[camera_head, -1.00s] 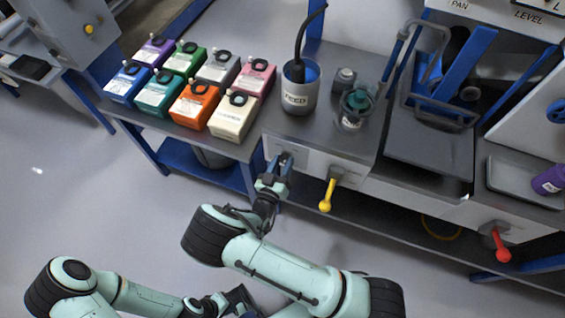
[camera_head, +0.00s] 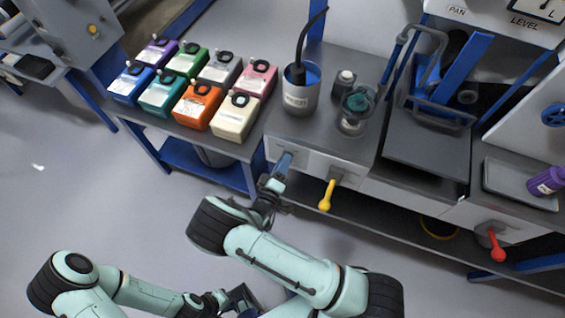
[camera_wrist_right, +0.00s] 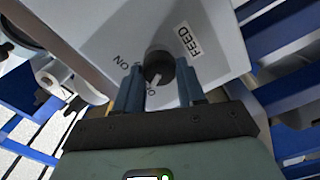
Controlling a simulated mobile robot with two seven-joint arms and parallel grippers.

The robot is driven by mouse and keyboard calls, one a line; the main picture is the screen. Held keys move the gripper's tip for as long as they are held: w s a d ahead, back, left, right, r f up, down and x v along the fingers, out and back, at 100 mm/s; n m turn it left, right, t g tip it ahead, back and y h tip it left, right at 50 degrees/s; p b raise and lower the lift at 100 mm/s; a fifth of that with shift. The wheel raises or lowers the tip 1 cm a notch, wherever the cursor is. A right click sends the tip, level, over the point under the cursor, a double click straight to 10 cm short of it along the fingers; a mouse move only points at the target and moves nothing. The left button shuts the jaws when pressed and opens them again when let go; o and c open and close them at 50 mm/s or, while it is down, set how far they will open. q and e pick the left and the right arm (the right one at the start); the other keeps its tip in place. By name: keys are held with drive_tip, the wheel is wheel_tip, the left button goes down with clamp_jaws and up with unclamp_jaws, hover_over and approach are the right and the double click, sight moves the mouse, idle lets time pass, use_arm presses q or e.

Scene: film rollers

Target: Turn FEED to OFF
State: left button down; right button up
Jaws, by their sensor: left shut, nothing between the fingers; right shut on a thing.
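The FEED knob (camera_wrist_right: 158,66) is a dark round knob on a light panel, beside the FEED label (camera_wrist_right: 188,40). Its white pointer mark faces down toward the partly hidden OFF lettering (camera_wrist_right: 152,90); the ON lettering (camera_wrist_right: 121,61) is to its left. My right gripper (camera_wrist_right: 160,88) is shut on the knob, one blue finger on each side. In the head view my right gripper (camera_head: 283,163) is at the panel's left end and covers the knob. My left gripper (camera_head: 240,298) is low in the head view, shut and empty, away from the panel.
A yellow lever (camera_head: 327,195) hangs just right of my right gripper, and a red lever (camera_head: 496,246) is further right. Above the panel stand a FEED cup (camera_head: 299,98) and a glass jar (camera_head: 352,123). Several coloured containers (camera_head: 197,110) fill the left bench.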

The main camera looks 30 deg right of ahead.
drive_tip(key=shift+n, duration=0.5)
drive_tip(key=o, duration=1.1)
drive_tip(key=shift+c, duration=0.2)
drive_tip(key=v, duration=1.3)
drive_tip(key=shift+s+a+b, duration=0.15)
drive_tip(key=shift+s+b, duration=0.05)
drive_tip(key=shift+b, duration=0.1)
